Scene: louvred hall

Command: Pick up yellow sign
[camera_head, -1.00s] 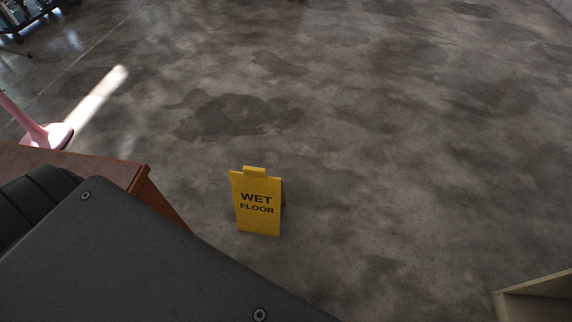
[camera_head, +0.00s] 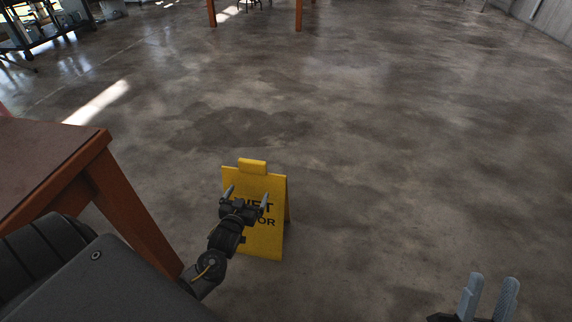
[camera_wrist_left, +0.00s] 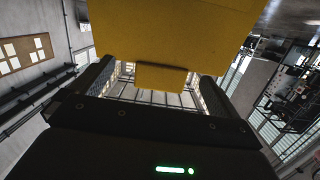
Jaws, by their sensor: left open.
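The yellow wet floor sign (camera_head: 262,245) stands upright on the concrete floor in the head view, with a tab-like handle at its top. My left gripper (camera_head: 246,192) is open in front of the sign's face and hides part of its lettering. In the left wrist view the yellow sign (camera_wrist_left: 180,35) fills the upper middle, with its handle tab (camera_wrist_left: 161,77) between the open fingers (camera_wrist_left: 155,88). Whether the fingers touch it I cannot tell. My right gripper (camera_head: 490,295) is at the lower right of the head view, its fingers apart and empty.
A brown wooden table (camera_head: 60,165) stands at the left, close to my left arm. Orange table legs (camera_head: 298,15) show at the far back. The floor (camera_head: 400,150) to the right of and behind the sign is clear.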

